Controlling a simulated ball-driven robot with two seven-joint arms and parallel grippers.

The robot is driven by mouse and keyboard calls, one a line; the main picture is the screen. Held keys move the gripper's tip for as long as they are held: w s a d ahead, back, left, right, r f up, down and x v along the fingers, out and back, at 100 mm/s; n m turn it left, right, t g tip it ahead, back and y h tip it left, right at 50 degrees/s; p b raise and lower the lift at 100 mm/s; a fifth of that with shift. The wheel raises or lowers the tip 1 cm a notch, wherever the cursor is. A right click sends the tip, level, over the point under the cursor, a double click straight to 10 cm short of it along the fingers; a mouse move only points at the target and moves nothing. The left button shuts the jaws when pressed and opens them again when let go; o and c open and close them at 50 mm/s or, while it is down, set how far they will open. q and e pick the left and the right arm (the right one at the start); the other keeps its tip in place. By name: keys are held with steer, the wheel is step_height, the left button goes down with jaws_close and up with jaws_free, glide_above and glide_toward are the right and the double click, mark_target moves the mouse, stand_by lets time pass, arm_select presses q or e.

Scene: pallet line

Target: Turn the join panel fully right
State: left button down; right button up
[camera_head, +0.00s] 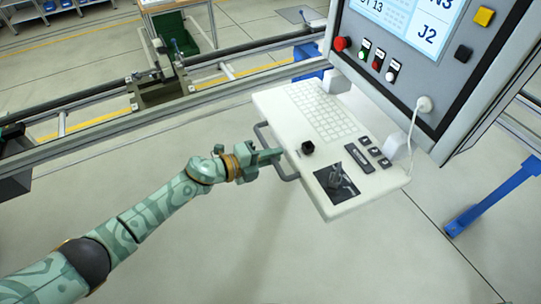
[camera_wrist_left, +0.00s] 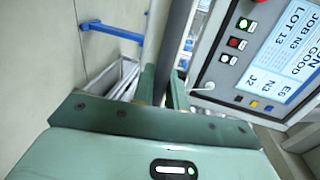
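The join panel (camera_head: 402,68) is a grey-framed control box with a lit screen, at the upper right in the head view. It also shows tilted in the left wrist view (camera_wrist_left: 225,72). A white keyboard shelf (camera_head: 285,112) juts out below it. A grey bar handle (camera_head: 291,177) runs along the shelf's left edge. My left gripper (camera_head: 276,156) is at this handle, its green fingers on either side of the dark bar (camera_wrist_left: 176,40) in the left wrist view. The fingers look closed on the bar; the contact is partly hidden. My right gripper is out of view.
A white cable (camera_head: 413,122) hangs from the panel. A rail line (camera_head: 225,84) crosses behind. The floor in front is clear.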

arm_select(q)
steer(key=c, duration=1.5)
jaws_free()
steer(key=shift+f, duration=0.1)
steer(key=shift+d, duration=0.1)
steer(key=b+v, duration=0.1)
steer(key=v, duration=1.5)
steer(key=shift+s, duration=0.15)
